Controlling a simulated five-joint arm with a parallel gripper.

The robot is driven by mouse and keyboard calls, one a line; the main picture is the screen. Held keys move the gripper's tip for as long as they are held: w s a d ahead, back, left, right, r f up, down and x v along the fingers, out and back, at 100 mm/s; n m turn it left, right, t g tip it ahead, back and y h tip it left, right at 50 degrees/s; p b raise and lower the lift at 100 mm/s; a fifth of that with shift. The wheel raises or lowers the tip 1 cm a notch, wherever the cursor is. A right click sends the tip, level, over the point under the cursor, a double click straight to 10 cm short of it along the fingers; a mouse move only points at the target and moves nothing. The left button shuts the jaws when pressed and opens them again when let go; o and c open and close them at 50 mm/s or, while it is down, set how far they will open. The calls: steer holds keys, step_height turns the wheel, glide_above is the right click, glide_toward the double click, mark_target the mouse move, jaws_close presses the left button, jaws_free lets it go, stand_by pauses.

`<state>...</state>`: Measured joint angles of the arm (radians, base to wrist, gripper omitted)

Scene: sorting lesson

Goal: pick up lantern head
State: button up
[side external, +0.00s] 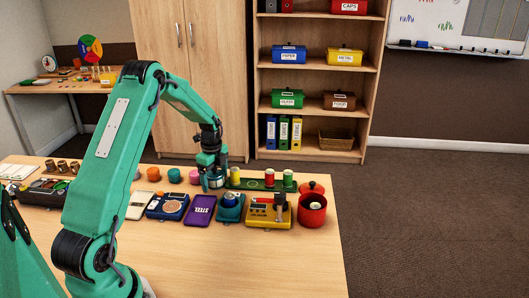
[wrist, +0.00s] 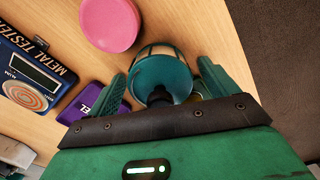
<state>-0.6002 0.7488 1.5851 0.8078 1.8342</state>
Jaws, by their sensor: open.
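The lantern head (wrist: 161,72) shows in the wrist view as a round teal cap with a pale, caged body behind it. It sits between the two teal fingers of my gripper (wrist: 162,68). The fingers are apart, one on each side of it, and gaps show between them and the cap. In the side view my gripper (side external: 212,172) is low over the far part of the table, and the lantern head is mostly hidden by it there.
A pink round piece (wrist: 109,23) lies close by. The blue metal tester (side external: 167,206), purple STEEL pad (side external: 200,210), yellow device (side external: 267,214) and red pot (side external: 312,215) stand nearer the front edge. A green tray (side external: 247,184) with spools is to the right.

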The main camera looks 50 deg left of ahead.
mark_target(215, 168)
steer(key=c, duration=1.1)
steer(key=shift+r, duration=0.2)
steer(key=shift+r, duration=0.5)
steer(key=r, duration=0.3)
steer(key=shift+d+r, duration=0.15)
steer(key=shift+d, duration=0.15)
steer(key=d+r, duration=0.2)
steer(key=d, duration=0.1)
steer(key=d+r, duration=0.2)
steer(key=d, duration=0.2)
steer(key=d+r, duration=0.2)
steer(key=d, duration=0.2)
steer(key=shift+w+r, duration=0.2)
steer(key=shift+w, duration=0.15)
steer(key=shift+s+d+r, duration=0.15)
steer(key=shift+s+d, duration=0.95)
steer(key=shift+s, duration=0.25)
steer(key=shift+s+d+r, duration=0.1)
steer(key=shift+s+d, duration=0.95)
steer(key=shift+s, duration=0.25)
